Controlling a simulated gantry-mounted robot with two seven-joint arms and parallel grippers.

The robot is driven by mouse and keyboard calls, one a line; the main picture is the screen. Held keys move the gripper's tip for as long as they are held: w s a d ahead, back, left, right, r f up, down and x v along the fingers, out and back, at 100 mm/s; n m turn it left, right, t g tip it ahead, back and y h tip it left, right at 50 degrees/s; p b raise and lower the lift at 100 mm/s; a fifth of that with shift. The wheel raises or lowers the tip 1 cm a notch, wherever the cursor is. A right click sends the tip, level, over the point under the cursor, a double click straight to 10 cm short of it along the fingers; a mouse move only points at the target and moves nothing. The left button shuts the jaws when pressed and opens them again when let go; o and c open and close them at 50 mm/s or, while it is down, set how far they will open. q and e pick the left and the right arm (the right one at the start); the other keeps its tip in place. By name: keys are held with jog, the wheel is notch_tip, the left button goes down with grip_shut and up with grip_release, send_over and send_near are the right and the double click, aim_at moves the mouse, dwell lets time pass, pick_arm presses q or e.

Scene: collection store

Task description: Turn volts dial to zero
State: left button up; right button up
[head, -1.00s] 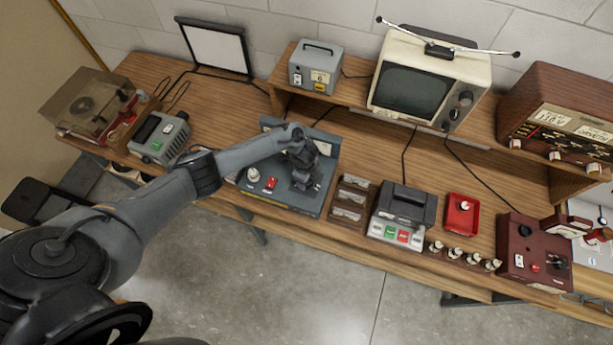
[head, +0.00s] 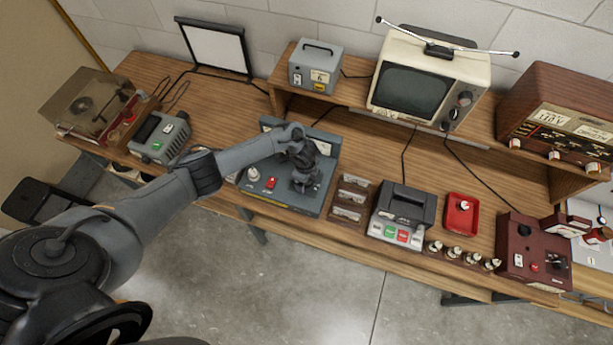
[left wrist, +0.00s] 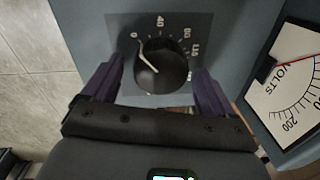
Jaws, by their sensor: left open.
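The volts dial (left wrist: 163,68) is a round black knob with a white pointer line on a grey panel in the left wrist view. Its printed scale runs from 0 through 40 and 80 upward. The pointer aims up and left, close to the 0 mark. My left gripper (left wrist: 160,70) is open, with one purple finger on each side of the knob; contact is unclear. In the head view my left gripper (head: 304,180) is over the blue-grey instrument panel (head: 310,205) and hides the dial. A white VOLTS meter (left wrist: 290,85) is partly visible at right. My right gripper is not in view.
A pale knob (head: 253,174) and a red switch (head: 271,183) sit on the panel left of my gripper. A rack with meters (head: 350,198) and a dark grey device (head: 403,210) stand to the right. A shelf with a television (head: 415,90) is behind.

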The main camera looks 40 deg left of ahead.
pick_arm(q)
notch_tip(320, 180, up, 11)
jog(key=p, duration=0.1)
jog(key=shift+s, duration=0.35)
jog(key=shift+d+f, duration=0.15)
dwell(0.3)
jog(key=s+d+r+n+t+h, duration=0.15)
jog(key=s+d, duration=0.25)
jog(key=d, duration=0.5)
jog(key=s+d+n+t, duration=0.2)
jog(key=s+d+t, duration=0.1)
jog(key=d, duration=0.6)
jog(key=s+a+r+n, duration=0.2)
jog(key=s+r+n, duration=0.1)
jog(key=s, duration=0.2)
jog(key=s+a+r+n+g, duration=0.1)
jog(key=s+a+r+n, duration=0.2)
jog(key=s, duration=0.3)
jog(key=s+a+r+n+y, duration=0.1)
jog(key=s+a+r+n, duration=0.1)
jog(key=s+r+n, duration=0.2)
jog(key=shift+s+a+g+p, duration=0.35)
jog(key=shift+s+a+p, duration=0.1)
jog(key=shift+s, duration=0.5)
